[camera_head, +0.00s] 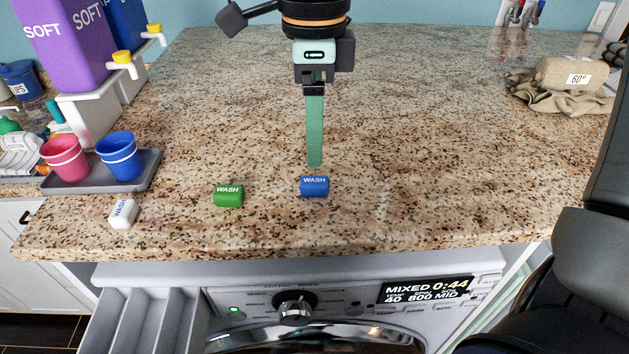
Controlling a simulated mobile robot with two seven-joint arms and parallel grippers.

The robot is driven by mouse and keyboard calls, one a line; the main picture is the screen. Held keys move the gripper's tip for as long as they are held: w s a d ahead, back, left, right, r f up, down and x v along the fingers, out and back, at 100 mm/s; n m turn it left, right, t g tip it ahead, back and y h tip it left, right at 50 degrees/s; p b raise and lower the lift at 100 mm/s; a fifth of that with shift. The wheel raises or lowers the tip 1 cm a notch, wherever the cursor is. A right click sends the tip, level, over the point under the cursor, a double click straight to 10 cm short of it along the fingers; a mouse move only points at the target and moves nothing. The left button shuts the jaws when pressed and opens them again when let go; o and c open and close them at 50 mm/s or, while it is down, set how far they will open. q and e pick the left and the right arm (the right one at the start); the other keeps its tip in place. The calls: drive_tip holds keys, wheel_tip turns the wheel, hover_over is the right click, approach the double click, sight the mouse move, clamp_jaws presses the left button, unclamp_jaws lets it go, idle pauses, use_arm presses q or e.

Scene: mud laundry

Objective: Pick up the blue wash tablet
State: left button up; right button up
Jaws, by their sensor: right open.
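The blue wash tablet (314,187) lies on the speckled stone counter, near its front edge, with the word WASH on top. My right gripper (315,164) comes down from the top of the view, with its green finger pointing down. The fingertip shows just behind and above the blue tablet in the picture; I cannot tell whether it touches it. The gripper is open and holds nothing; only one finger shows, seen edge-on. A green wash tablet (228,196) lies to the left of the blue one, and a white wash tablet (123,214) farther left. My left gripper is not in view.
A grey tray (147,172) holds a pink cup (64,158) and a blue cup (120,157). A purple SOFT container (68,40) stands behind. A washing machine (250,274) with an open drawer is below. The counter's middle is clear.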

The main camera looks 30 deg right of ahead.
sight(314, 180)
wheel_tip(314, 180, down, 8)
drive_tip(key=shift+w+d+r+p, duration=0.1)
drive_tip(key=shift+w+r+p, duration=0.1)
drive_tip(key=shift+p, duration=0.2)
drive_tip(key=shift+s, duration=0.1)
drive_tip(key=shift+c, duration=0.2)
clamp_jaws()
